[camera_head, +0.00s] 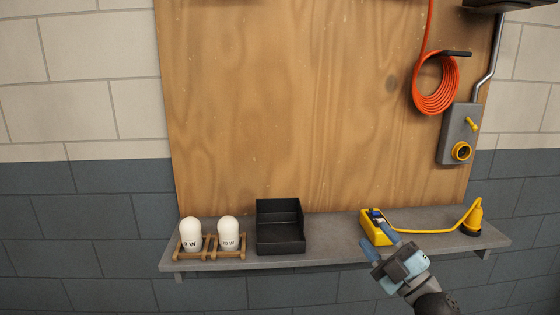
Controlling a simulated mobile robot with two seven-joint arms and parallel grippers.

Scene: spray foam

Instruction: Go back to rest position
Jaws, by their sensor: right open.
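My right gripper (378,242) is at the lower right, in front of the shelf's front edge. Its two blue-grey fingers are apart, and I see nothing held between them. The upper finger overlaps the yellow device (370,226) in the picture; I cannot tell whether they touch. The yellow device rests on the grey shelf (335,240), partly hidden by the finger. A yellow cord runs from it to a yellow plug (474,222) at the shelf's right end. My left gripper is not in view.
Two white rounded bulbs (190,233) (228,232) stand in a wooden rack at the shelf's left. A black open bin (280,232) stands beside them. A coiled orange hose (436,88) and a grey socket box (459,135) are on the wooden board (290,100). Space in front of the shelf's left is clear.

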